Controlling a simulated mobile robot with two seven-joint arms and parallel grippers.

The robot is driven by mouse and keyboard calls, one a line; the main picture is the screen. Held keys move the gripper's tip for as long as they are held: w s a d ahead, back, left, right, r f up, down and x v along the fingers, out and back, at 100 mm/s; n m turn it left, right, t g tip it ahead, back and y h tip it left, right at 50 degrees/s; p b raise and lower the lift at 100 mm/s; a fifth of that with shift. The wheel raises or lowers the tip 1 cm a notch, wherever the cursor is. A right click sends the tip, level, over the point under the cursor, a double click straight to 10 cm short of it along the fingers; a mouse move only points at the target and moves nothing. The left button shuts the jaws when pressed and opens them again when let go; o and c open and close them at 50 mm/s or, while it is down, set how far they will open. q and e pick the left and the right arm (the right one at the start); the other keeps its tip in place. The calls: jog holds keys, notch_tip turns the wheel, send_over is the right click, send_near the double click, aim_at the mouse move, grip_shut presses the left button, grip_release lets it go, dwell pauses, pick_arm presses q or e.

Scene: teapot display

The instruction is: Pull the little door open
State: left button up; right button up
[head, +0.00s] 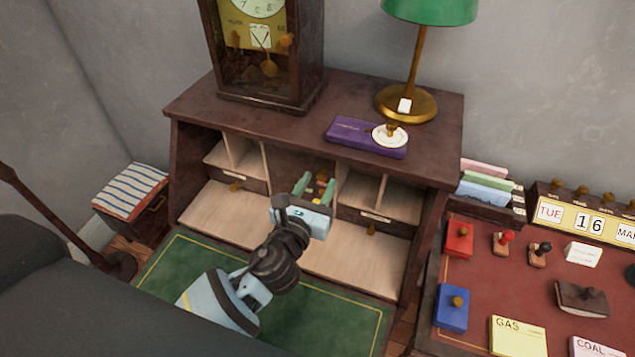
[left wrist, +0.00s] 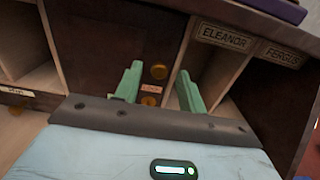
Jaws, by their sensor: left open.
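The little door (left wrist: 110,42) is a dark wooden panel in the middle of the desk's pigeonholes. It appears closed. A round brass knob (left wrist: 158,71) shows near its right side, and a second brass knob (left wrist: 150,100) sits lower, below a small pinkish label (left wrist: 152,88). My left gripper (head: 314,187) is open in front of the door. In the left wrist view its green fingers (left wrist: 159,88) stand either side of the knobs in the picture; I cannot tell whether they touch. My right gripper is not in view.
The desk (head: 400,98) has open pigeonholes on both sides of the door. A clock (head: 215,45), a purple box (head: 350,135) and a green lamp (head: 415,60) stand on top. The green writing mat (head: 340,320) is free of loose things. A red board (head: 500,285) with small objects lies right.

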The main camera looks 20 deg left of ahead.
pick_arm(q)
jog(key=shift+w, duration=0.45)
jog(key=shift+c, duration=0.4)
grip_shut()
jog(key=shift+a, duration=0.1)
